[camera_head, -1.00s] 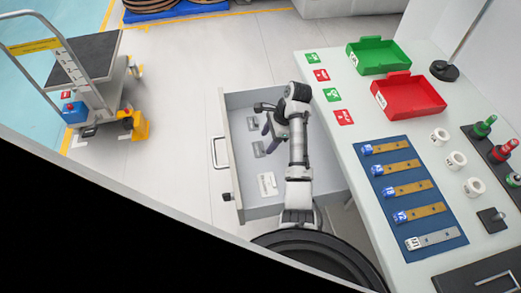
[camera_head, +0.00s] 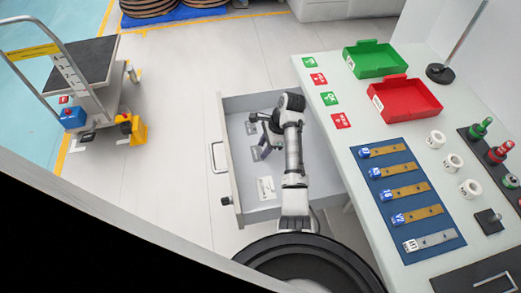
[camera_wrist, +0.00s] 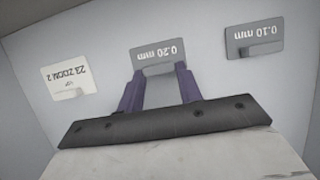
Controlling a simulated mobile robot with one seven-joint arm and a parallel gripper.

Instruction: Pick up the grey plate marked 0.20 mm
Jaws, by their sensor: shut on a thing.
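The grey plate marked 0.20 mm (camera_wrist: 158,53) lies in the open drawer, between two other pieces in the wrist view. Its marking reads upside down there. My gripper (camera_wrist: 158,73) has its two purple fingers shut on the plate's near edge, where a small tab shows. In the head view my gripper (camera_head: 263,152) is down inside the drawer and partly covers the plate. A grey plate marked 0.10 mm (camera_wrist: 255,39) lies to the right in the wrist view. A white plate marked 23 ZOOM 2 (camera_wrist: 69,76) lies to the left.
The drawer (camera_head: 228,175) has walls around my gripper. The worktop to the right holds a green tray (camera_head: 376,60), a red tray (camera_head: 407,98) and a blue mat (camera_head: 435,238) with several strips. A cart (camera_head: 85,75) stands at far left. Floor left of the drawer is clear.

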